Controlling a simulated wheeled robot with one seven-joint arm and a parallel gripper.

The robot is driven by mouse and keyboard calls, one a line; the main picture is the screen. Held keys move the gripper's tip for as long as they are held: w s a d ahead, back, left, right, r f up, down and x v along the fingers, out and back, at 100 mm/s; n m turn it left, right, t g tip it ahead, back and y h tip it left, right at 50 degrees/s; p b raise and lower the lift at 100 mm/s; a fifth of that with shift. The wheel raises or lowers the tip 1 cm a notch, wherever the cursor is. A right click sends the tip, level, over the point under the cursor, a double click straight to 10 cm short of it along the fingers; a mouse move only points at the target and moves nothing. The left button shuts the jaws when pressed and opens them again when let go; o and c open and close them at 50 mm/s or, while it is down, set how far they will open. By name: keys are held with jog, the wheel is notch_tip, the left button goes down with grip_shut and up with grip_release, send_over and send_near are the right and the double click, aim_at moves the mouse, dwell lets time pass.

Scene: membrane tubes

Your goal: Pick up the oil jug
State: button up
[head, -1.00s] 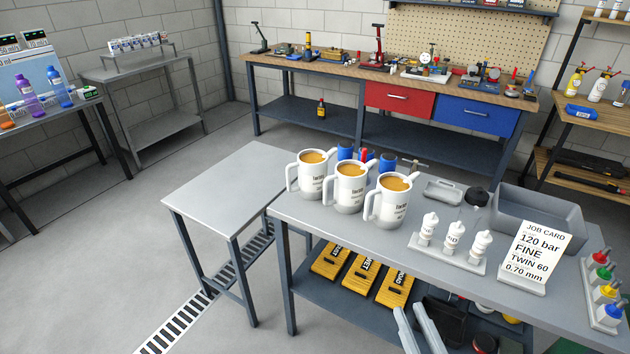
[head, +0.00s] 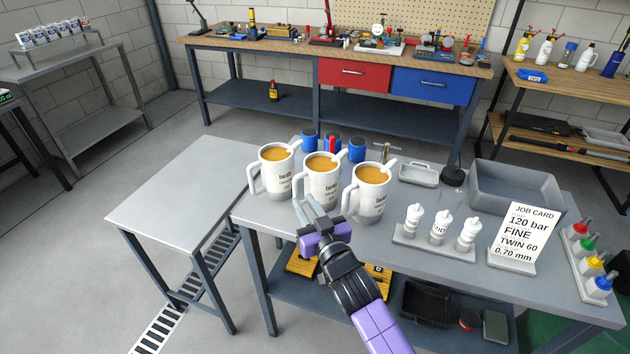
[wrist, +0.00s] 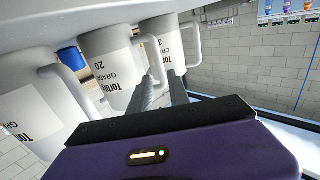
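Three white oil jugs filled with amber oil stand upright in a row on the grey bench: the left jug (head: 275,172), the middle jug (head: 321,183) and the right jug (head: 367,193). Each has a handle on its left and a spout on its right. My gripper (head: 308,205) is open and empty, with its two fingers pointing at the middle jug's lower handle side. In the wrist view the fingers (wrist: 164,88) lie close to the handle of the central jug (wrist: 110,65); I cannot tell whether they touch or straddle it. Grade labels are only partly readable.
The neighbouring jugs stand close on both sides. White nozzle figures (head: 439,228), a job card (head: 524,236) and a grey bin (head: 515,190) stand to the right. The lower grey table (head: 185,192) at left is bare.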

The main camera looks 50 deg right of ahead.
aim_at(296, 189)
jog(key=p+x, duration=0.1)
jog(key=x, duration=0.5)
jog(key=shift+w+d+r, duration=0.15)
jog(key=shift+w, duration=0.2)
jog(key=shift+c, duration=0.2)
grip_shut()
dwell(0.9)
jog(key=shift+r, duration=0.2)
